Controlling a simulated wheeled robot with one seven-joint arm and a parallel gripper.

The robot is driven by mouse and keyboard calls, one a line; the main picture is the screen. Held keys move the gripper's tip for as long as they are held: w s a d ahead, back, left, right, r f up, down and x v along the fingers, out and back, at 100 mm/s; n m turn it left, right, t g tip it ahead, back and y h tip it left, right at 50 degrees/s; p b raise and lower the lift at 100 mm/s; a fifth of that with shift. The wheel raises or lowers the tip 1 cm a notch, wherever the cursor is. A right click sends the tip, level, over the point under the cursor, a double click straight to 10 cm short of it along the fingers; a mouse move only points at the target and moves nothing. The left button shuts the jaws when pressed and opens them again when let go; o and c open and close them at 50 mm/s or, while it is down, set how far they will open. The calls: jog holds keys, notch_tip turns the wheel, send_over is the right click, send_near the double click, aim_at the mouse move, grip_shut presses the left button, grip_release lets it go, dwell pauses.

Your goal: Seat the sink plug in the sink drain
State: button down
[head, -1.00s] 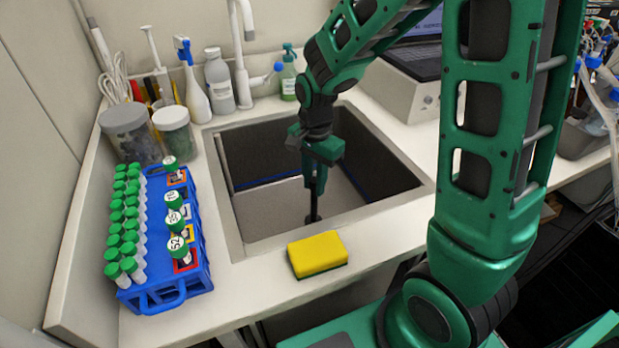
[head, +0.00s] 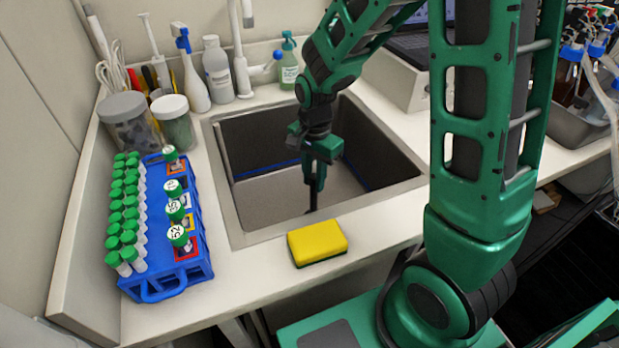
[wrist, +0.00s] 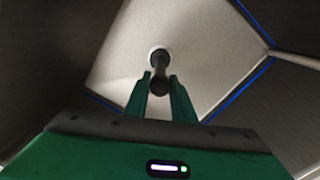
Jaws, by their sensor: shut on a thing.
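My gripper (head: 313,190) reaches down into the sink (head: 228,190) and points at its floor. Its two fingers (wrist: 161,88) are shut on the dark sink plug (wrist: 160,68), which hangs from their tips. In the head view the plug (head: 311,211) is a small dark shape low in the basin, near the front wall. In the wrist view a pale ring, which looks like the sink drain (wrist: 153,51), shows around the far end of the plug. The plug covers most of the drain. I cannot tell whether the plug touches the drain or is still above it.
A yellow sponge (head: 318,241) lies on the counter by the sink's front rim. A blue tube rack (head: 200,263) with green-capped tubes stands left. Jars (head: 173,125), bottles (head: 217,68) and the faucet (head: 241,60) line the back. Sink walls surround my gripper.

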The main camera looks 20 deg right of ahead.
jog(key=shift+f, duration=1.1)
dwell(1.6)
jog(key=c, duration=1.4)
grip_release()
notch_tip(320, 180, up, 11)
jog(key=shift+f, duration=0.15)
jog(key=s+d+r+n, duration=0.2)
jog(key=s+d, duration=0.3)
jog(key=s, duration=0.2)
jog(key=s+d+r+n, duration=0.2)
jog(key=s+d, duration=0.4)
jog(key=s, duration=0.2)
jog(key=s+d+r+n, duration=0.2)
jog(key=s+d, duration=0.3)
jog(key=s, duration=0.3)
jog(key=shift+s+d, duration=0.15)
jog(key=shift+d, duration=0.2)
